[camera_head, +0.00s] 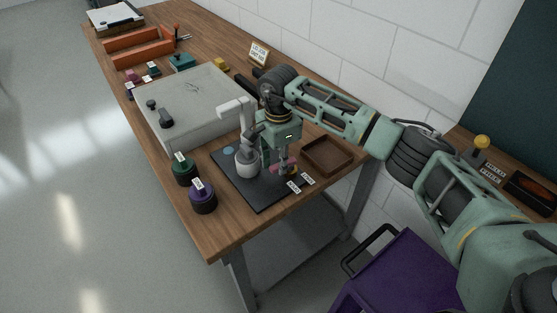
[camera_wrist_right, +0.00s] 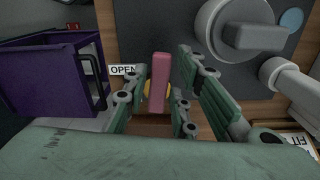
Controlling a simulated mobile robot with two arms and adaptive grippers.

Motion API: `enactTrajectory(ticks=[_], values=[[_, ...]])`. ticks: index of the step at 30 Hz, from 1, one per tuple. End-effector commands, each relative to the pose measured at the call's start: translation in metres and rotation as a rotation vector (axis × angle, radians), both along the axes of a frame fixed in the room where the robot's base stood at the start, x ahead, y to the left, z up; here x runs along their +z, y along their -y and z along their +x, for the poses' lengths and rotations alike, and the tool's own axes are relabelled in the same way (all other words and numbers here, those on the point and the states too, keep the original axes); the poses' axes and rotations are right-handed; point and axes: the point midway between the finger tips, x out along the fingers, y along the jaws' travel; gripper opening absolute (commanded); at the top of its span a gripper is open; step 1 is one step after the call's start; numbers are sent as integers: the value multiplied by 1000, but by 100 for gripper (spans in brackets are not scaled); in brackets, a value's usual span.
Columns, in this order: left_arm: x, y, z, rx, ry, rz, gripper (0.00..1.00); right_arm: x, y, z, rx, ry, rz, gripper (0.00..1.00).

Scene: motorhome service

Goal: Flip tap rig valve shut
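The tap rig stands on a dark base plate (camera_head: 254,197) on the workbench, with a pale grey spout (camera_head: 236,107) and a grey round body (camera_head: 246,164). Its pink valve lever (camera_head: 277,168) is small and partly hidden below my right gripper (camera_head: 284,158). In the right wrist view the pink lever (camera_wrist_right: 160,82) stands between the two fingers of my right gripper (camera_wrist_right: 165,75), with a gap on each side. The fingers are open. An "OPEN" label (camera_wrist_right: 123,70) lies left of the lever there. My left gripper is not in view.
A brown tray (camera_head: 328,155) sits right of the rig, close to my right arm. Green (camera_head: 183,170) and purple (camera_head: 203,197) capped containers stand front left. A large grey case (camera_head: 200,104) lies behind. A purple cart (camera_head: 405,275) stands beside the bench.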

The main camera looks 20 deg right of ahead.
Motion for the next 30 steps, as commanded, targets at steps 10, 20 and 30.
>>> enactTrajectory(ticks=[10, 20, 30], values=[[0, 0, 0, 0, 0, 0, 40, 0, 0, 0, 0, 1, 0, 0], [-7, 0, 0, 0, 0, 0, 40, -1, -1, 3, -46, 2, 0, 0], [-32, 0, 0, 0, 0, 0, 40, -2, -1, 12, -279, 4, 2, 0]])
